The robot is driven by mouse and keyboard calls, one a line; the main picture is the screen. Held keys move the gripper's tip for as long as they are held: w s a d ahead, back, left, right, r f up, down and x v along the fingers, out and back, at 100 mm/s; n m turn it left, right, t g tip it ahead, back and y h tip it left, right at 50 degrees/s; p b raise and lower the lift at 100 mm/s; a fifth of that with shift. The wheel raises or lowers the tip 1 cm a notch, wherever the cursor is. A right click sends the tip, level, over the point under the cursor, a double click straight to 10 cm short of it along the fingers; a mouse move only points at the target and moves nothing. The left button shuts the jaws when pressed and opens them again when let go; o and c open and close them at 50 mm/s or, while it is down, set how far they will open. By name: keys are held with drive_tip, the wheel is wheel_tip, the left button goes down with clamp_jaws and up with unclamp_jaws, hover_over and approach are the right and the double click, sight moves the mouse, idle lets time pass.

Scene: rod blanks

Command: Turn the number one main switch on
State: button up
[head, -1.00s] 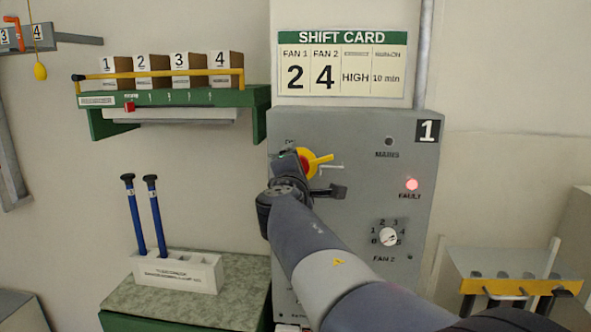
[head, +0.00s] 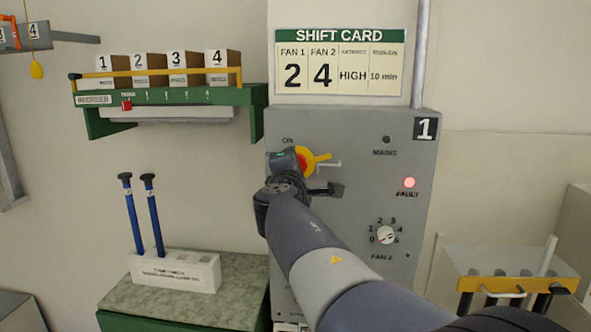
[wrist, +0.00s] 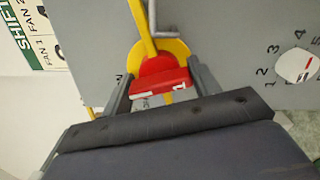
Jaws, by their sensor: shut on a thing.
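The main switch (head: 313,158) is on the grey cabinet (head: 345,125) marked 1. It has a yellow disc with a red handle, mostly hidden by my gripper in the head view. In the wrist view the red handle (wrist: 160,77) sits between the fingers, in front of the yellow disc (wrist: 172,47). My gripper (wrist: 160,82) is shut on the handle; it also shows in the head view (head: 292,165). The ON label (head: 287,140) is at the switch's upper left. The MAINS lamp (head: 386,139) is dark; the FAULT lamp (head: 409,183) glows red.
A thin grey bent rod (head: 328,163) is beside the switch. The FAN 2 dial (head: 386,235) is lower right on the cabinet. A shift card (head: 340,60) hangs above. A green shelf (head: 170,97) and a stand with two blue rods (head: 180,272) are at left.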

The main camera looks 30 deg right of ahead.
drive_tip(key=m+b, duration=0.2)
drive_tip(key=b, duration=0.1)
drive_tip(key=shift+f, duration=0.35)
drive_tip(key=shift+r+m+b, duration=0.3)
drive_tip(key=shift+m+b, duration=0.45)
drive_tip(key=shift+m, duration=0.15)
drive_tip(key=o, duration=1.4)
drive_tip(key=shift+s+a, duration=0.1)
drive_tip(key=b+v, duration=0.2)
drive_tip(key=v, duration=0.8)
drive_tip(key=shift+s+a+b, duration=0.2)
drive_tip(key=shift+s+b, duration=0.05)
drive_tip(key=shift+b, duration=0.05)
